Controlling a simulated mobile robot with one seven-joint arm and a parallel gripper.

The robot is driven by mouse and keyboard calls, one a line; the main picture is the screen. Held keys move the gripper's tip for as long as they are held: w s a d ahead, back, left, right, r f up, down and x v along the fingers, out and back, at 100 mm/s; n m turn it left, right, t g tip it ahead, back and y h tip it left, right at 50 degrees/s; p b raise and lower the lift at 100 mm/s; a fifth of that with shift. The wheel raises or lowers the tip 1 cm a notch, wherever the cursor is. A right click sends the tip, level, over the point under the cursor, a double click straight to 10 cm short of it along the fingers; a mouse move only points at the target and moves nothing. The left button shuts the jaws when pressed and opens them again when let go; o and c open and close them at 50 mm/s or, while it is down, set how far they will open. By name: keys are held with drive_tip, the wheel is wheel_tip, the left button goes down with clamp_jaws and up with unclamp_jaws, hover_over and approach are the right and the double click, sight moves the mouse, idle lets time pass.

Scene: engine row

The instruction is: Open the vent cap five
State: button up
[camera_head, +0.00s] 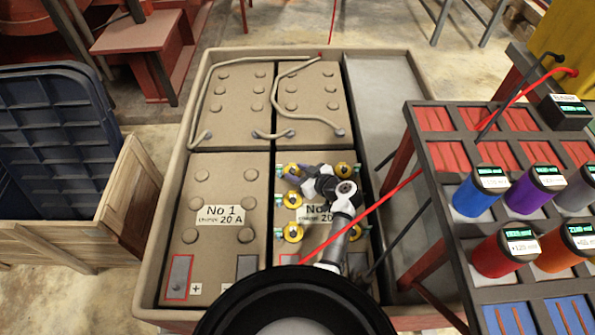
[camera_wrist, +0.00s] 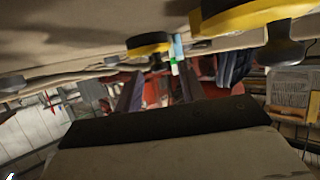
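Several yellow vent caps stand on the front right battery (camera_head: 262,285), among them a back left cap (camera_head: 291,170), a back right cap (camera_head: 344,168), a middle left cap (camera_head: 292,200), a front left cap (camera_head: 293,233) and a front right cap (camera_head: 353,233). No number shows on them, so I cannot tell which is five. My gripper (camera_head: 318,184) is over the battery, between the back caps; my arm hides the middle right area. In the wrist view my gripper (camera_wrist: 158,88) has its fingers apart, with nothing visible between them. A yellow cap (camera_wrist: 148,45) shows just beyond the fingers.
The batteries sit in a tan tray (camera_head: 163,225) with a bare grey strip (camera_head: 385,90) at right. A red cable (camera_head: 375,203) crosses the battery. A rack (camera_head: 440,240) with coloured cylinders stands close at right. A wooden crate (camera_head: 125,205) with a blue bin stands at left.

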sight(297, 170)
drive_tip(key=shift+w+a+f, duration=0.1)
drive_tip(key=shift+a, duration=0.05)
clamp_jaws()
drive_tip(key=shift+w+r+m+g+h+p, duration=0.3)
drive_tip(key=shift+w+r+m+g+p, duration=0.1)
drive_tip(key=shift+r+g+p, duration=0.45)
drive_tip(key=shift+w+r+m+g+p, duration=0.4)
drive_tip(key=shift+w+m+g+p, duration=0.15)
drive_tip(key=shift+g+p, duration=0.25)
drive_tip(key=shift+w+r+m+g+h, duration=0.25)
drive_tip(key=shift+w+m+g+h, duration=0.2)
drive_tip(key=shift+w+g, duration=0.4)
drive_tip(key=shift+w+r+m+g, duration=0.2)
drive_tip(key=shift+w+m+g, duration=0.35)
drive_tip(key=shift+g, duration=0.65)
drive_tip(key=shift+w, duration=0.1)
